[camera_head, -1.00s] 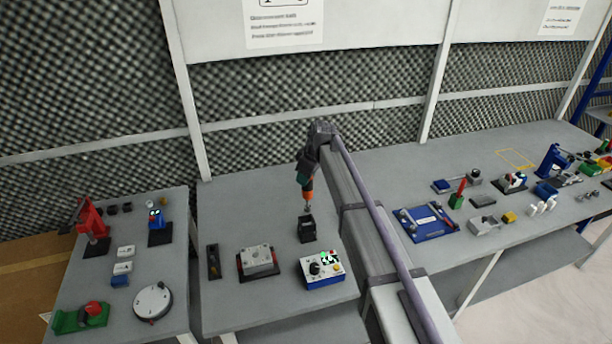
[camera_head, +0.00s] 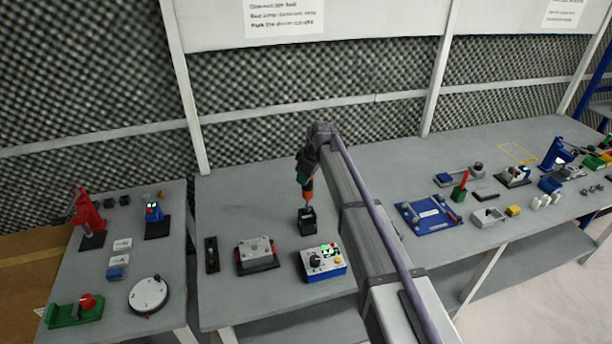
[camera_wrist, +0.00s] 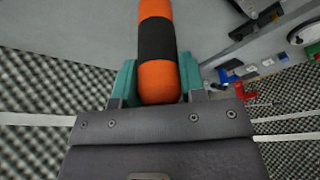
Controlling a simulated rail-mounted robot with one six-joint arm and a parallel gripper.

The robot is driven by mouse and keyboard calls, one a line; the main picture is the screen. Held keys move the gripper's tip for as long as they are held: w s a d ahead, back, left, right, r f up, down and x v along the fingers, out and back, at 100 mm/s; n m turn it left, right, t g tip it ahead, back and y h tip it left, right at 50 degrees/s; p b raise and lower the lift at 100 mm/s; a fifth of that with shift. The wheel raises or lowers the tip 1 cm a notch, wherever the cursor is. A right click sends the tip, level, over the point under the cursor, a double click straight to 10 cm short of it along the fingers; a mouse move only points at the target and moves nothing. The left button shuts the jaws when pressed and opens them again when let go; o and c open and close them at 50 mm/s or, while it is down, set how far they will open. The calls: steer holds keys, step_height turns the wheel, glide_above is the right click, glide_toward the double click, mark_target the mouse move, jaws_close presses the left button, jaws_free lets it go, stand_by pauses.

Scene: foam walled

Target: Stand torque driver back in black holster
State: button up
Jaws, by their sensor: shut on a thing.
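The torque driver (camera_head: 308,191) has an orange and black handle and hangs upright, tip down, in my gripper (camera_head: 304,178). In the wrist view, my gripper's teal fingers (camera_wrist: 157,84) are shut on the orange end of the driver's handle (camera_wrist: 156,40). The black holster (camera_head: 307,222) is a small open-topped box standing on the middle table. The driver's lower end is at the holster's opening in the head view. I cannot tell how deep the tip sits; the holster is not visible in the wrist view.
A blue and white control box (camera_head: 324,262) stands just in front of the holster. A grey block fixture (camera_head: 257,254) and a black strip holder (camera_head: 211,254) lie to the left. The table behind the holster is clear.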

mark_target(312, 182)
steer(key=shift+f, duration=0.2)
stand_by(0.7)
steer(key=shift+f+b, duration=0.3)
steer(key=shift+b, duration=0.2)
steer(key=shift+f+b, duration=4.15)
steer(key=o, duration=1.1)
steer(key=shift+c, duration=0.2)
steer(key=p+v, duration=1)
steer(key=v, duration=0.1)
steer(key=shift+r+p, duration=0.1)
steer(key=shift+p, duration=0.25)
